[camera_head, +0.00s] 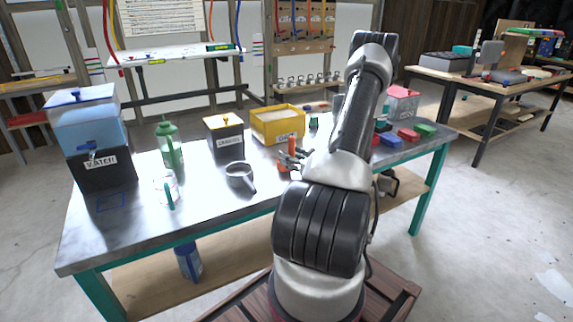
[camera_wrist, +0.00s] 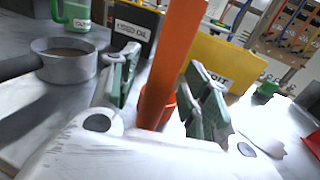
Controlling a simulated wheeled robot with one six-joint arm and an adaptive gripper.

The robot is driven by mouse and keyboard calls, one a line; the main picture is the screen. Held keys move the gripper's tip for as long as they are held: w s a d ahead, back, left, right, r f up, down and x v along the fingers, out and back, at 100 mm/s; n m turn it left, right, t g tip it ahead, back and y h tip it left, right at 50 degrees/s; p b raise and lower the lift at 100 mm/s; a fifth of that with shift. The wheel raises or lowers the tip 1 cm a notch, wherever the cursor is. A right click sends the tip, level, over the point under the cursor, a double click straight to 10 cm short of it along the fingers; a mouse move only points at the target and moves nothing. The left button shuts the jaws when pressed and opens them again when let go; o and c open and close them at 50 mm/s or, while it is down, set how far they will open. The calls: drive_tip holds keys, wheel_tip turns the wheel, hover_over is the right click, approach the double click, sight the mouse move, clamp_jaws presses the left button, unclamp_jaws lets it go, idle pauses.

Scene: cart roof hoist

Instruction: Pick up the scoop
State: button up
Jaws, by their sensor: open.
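The orange scoop (camera_head: 292,142) stands with its handle upright near the yellow bin on the metal table. In the wrist view its long orange handle (camera_wrist: 172,60) rises between my fingers, leaning slightly right, with a wider orange part low behind it. My gripper (camera_head: 293,158) is open, with one green-grey fingertip on each side of the handle; it also shows in the wrist view (camera_wrist: 160,95). I cannot tell whether either finger touches the handle. The scoop's lower end is mostly hidden by my gripper.
A grey pan (camera_head: 238,175) with a dark handle lies left of my gripper. Behind are the yellow bin (camera_head: 278,127), a black labelled box (camera_head: 226,145) and a green jug (camera_head: 170,145). A water tank (camera_head: 95,130) stands far left. Red and green blocks (camera_head: 408,135) lie right of my arm.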

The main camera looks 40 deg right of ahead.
clamp_jaws()
idle(0.3)
